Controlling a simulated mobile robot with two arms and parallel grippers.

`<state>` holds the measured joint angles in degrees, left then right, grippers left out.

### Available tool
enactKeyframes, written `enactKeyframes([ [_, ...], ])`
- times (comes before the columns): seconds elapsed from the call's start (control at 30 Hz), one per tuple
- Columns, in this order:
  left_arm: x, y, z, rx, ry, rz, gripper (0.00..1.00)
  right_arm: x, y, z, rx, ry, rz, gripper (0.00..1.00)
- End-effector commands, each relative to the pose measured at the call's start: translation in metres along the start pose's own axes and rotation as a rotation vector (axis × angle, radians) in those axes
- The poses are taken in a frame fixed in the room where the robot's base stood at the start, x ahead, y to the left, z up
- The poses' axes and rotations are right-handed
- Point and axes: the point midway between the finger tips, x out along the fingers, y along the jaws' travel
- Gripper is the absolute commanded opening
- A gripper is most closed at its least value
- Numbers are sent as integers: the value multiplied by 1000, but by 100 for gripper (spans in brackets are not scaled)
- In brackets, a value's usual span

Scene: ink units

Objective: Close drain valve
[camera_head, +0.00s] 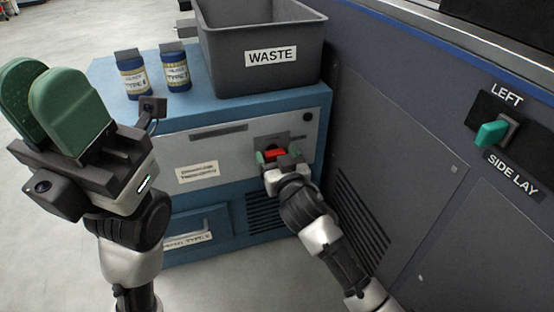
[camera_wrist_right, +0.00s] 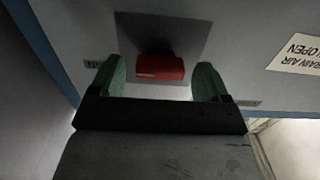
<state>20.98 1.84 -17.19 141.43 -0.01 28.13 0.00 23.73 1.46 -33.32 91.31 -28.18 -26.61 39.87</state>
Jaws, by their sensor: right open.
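The red drain valve handle (camera_head: 275,154) is on the front panel of the blue cabinet, on a grey plate. In the right wrist view the red handle (camera_wrist_right: 160,67) lies level between the two green fingers, with a gap on each side. My right gripper (camera_head: 279,158) is open around or just in front of the handle; the wrist view also shows the gripper (camera_wrist_right: 158,82). I cannot tell how deep the fingers reach. My left gripper (camera_head: 55,105) is raised at the left, away from the cabinet, its green fingers close together; whether they touch is unclear.
A grey waste bin (camera_head: 262,45) and two blue-and-white cans (camera_head: 132,78) stand on the blue cabinet (camera_head: 185,112). A dark machine wall (camera_head: 390,120) with a green side lay switch (camera_head: 492,134) borders the right. Floor at the left is free.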

Motion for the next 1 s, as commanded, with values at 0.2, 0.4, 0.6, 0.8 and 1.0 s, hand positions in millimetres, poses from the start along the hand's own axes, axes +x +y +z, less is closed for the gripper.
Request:
enactKeyframes([
  [0.2, 0, 0, 0, 0, 0, 0, 23, 0, 0, 0, 0, -1, 0, 68],
  [0.4, 0, 0, 0, 0, 0, 0, 23, 0, 0, 0, 0, -1, 0, 37],
  [0.6, 1, 0, 0, -1, 0, 0, 23, 0, 0, 0, -5, -1, 0, 28],
  [0.8, 5, -1, 1, -1, 0, -2, 23, -1, 0, -1, -50, -2, 1, 28],
  [1.0, -7, -3, 9, -7, -60, -22, 23, -1, -1, -2, -168, -4, 1, 28],
])
